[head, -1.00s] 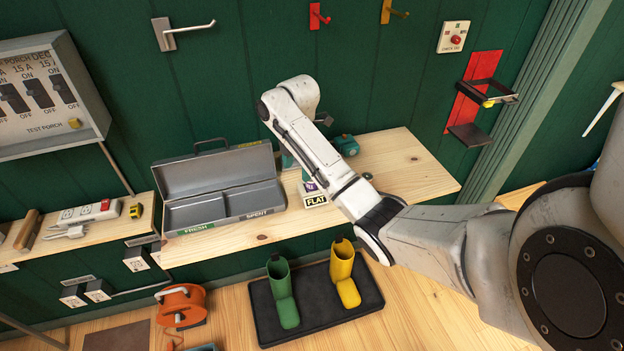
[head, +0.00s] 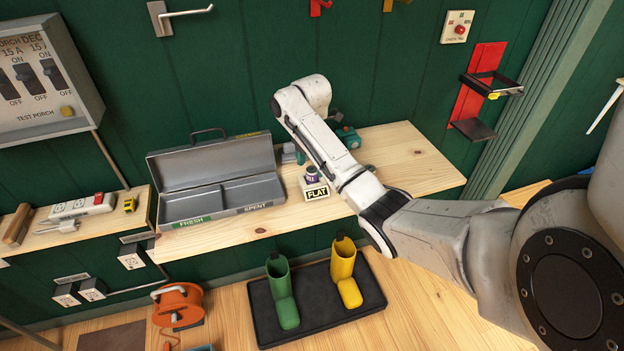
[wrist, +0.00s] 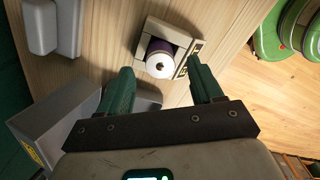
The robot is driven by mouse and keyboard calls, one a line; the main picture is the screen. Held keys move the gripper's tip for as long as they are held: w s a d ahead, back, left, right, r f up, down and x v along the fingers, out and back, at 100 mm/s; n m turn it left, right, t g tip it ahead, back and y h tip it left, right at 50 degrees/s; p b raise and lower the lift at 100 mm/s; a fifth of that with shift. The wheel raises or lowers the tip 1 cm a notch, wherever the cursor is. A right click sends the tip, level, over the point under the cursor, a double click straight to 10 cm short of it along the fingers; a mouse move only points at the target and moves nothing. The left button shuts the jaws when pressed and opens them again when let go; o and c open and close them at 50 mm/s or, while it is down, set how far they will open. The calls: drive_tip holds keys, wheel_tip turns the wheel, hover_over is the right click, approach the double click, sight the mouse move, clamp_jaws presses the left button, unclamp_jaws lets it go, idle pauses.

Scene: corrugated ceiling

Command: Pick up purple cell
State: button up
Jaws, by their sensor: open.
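The purple cell (wrist: 162,58) stands in a small pale holder (wrist: 149,35) in the wrist view, its white end facing the camera and a purple band showing on its side. The head view also shows the purple cell (head: 312,174) in the holder, above a label reading FLAT (head: 317,192). My gripper (wrist: 163,78) is open, with one green finger on each side of the cell's near end in the picture. I cannot tell whether either finger touches it. In the head view my arm hides most of the gripper.
An open grey metal box (head: 215,185) with two compartments, labelled FRESH and SPENT, stands left of the holder on the wooden shelf (head: 410,165). The shelf's right part is clear. Green and yellow boots (head: 346,275) stand on a dark tray below.

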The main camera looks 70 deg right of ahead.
sight(312, 170)
drive_tip(key=shift+f, duration=1.75)
drive_tip(key=c, duration=1.2)
clamp_jaws()
drive_tip(key=shift+r, duration=0.1)
